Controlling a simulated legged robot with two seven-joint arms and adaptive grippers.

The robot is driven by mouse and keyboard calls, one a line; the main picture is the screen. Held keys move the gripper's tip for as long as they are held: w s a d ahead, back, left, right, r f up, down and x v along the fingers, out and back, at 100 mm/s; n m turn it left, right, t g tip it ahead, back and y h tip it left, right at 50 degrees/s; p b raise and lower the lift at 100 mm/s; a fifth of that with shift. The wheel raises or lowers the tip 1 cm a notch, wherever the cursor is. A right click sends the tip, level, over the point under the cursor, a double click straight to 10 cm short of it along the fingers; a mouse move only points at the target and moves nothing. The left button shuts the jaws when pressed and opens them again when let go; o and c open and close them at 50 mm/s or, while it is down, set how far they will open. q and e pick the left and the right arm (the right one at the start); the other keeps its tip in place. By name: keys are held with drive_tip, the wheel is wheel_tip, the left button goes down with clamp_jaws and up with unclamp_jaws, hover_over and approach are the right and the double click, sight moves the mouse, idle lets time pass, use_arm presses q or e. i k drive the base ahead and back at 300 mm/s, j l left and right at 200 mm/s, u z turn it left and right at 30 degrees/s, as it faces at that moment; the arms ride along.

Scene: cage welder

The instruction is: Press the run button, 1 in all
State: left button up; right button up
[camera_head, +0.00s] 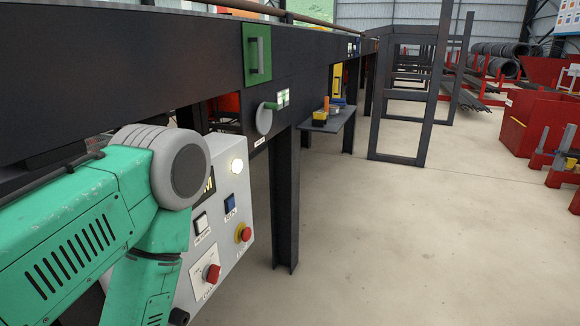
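A light grey control panel (222,262) stands at the left under the dark beam, partly hidden by my teal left arm. It bears a white push button (201,222), a blue push button (230,203), a red mushroom button on a yellow ring (243,233) and a red knob on a white plate (211,273). A white lamp (237,166) near its top right looks lit. The labels are too small to read surely, so I cannot tell which is the run button. My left arm crosses in front of the panel's left part. Neither gripper is in view.
A long dark steel beam (140,50) runs above the panel on posts (285,200). A green handle plate (257,54) and a round grey part (264,121) are on the machine. Red bins (530,125) stand far right. The floor (400,230) to the right is clear.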

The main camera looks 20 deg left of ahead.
sight(230, 203)
drive_tip(key=l+u, duration=0.1)
drive_tip(key=u, duration=0.35)
drive_tip(key=l+u, duration=0.1)
drive_tip(key=u, duration=0.3)
drive_tip(key=l+u, duration=0.1)
drive_tip(key=u, duration=0.35)
